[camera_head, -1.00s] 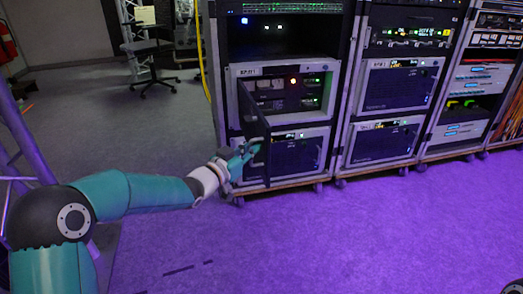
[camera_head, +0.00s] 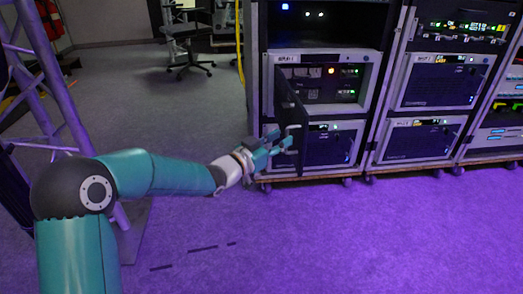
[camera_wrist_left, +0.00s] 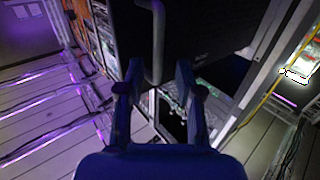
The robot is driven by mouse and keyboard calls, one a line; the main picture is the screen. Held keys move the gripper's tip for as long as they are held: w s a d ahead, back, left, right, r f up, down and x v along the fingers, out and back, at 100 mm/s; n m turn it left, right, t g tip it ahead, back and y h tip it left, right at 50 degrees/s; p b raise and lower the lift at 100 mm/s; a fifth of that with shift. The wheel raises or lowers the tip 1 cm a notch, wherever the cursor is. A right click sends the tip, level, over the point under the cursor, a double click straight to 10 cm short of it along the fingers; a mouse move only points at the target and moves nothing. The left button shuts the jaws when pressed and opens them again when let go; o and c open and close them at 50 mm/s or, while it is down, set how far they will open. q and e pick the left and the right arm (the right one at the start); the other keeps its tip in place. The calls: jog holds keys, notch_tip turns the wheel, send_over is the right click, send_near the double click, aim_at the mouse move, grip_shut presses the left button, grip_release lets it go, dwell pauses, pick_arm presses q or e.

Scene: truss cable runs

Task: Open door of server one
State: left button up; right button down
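Server one (camera_head: 368,80), a light-framed unit with lit modules inside, sits in the left rack in the head view. Its dark door (camera_head: 290,112) stands swung out toward me, hinged at the left and seen nearly edge-on. My left gripper (camera_head: 284,142) is at the door's lower part. In the left wrist view, the door (camera_wrist_left: 200,30) fills the top middle and its grey bar handle (camera_wrist_left: 157,40) hangs down between my left gripper's fingers (camera_wrist_left: 160,72). The fingers are apart, with gaps beside the bar; contact is not visible. My right gripper is not in view.
A lower unit (camera_head: 332,148) sits under server one. More racks (camera_head: 425,120) stand to the right on wheeled bases. A truss (camera_head: 50,70) stands at the left. A chair (camera_head: 190,50) and a yellow cable (camera_head: 240,45) are behind. The purple-lit floor (camera_head: 350,235) in front is clear.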

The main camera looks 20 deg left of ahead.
pick_arm(q)
jog(key=v, duration=0.9)
jog(key=shift+w, duration=0.1)
